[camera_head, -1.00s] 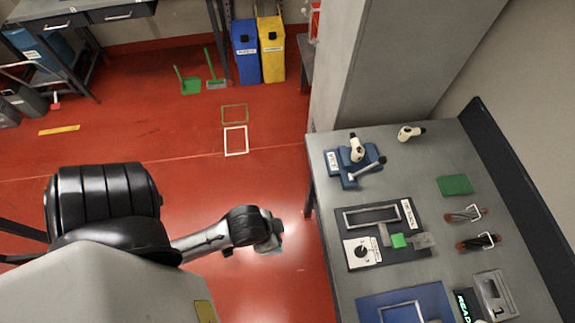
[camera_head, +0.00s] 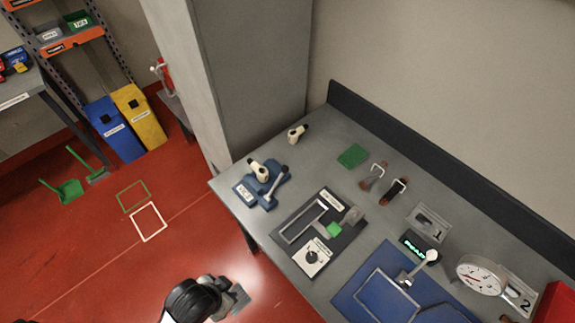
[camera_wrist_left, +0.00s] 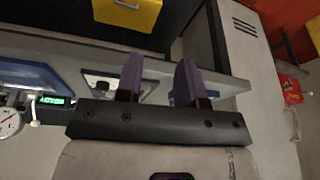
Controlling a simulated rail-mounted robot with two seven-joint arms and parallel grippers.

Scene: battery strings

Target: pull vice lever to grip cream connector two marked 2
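A blue vice (camera_head: 243,190) stands at the left end of the grey bench in the head view. A cream connector with a dark end (camera_head: 258,170) is upright in it; the marking on it is too small to read. The vice's grey lever (camera_head: 274,184) slants up to the right to a dark knob. A second cream connector (camera_head: 298,133) lies behind the vice. My left gripper (camera_head: 240,298) is below and in front of the bench, apart from the vice. In the left wrist view its two fingers (camera_wrist_left: 160,78) are apart with nothing between. My right gripper is out of view.
Right of the vice is a dark panel (camera_head: 290,260) with a dial and green block. Beyond are a blue mat (camera_head: 350,300), a round gauge (camera_head: 478,272) and a green block (camera_head: 353,155). A grey pillar (camera_head: 255,80) rises behind the bench.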

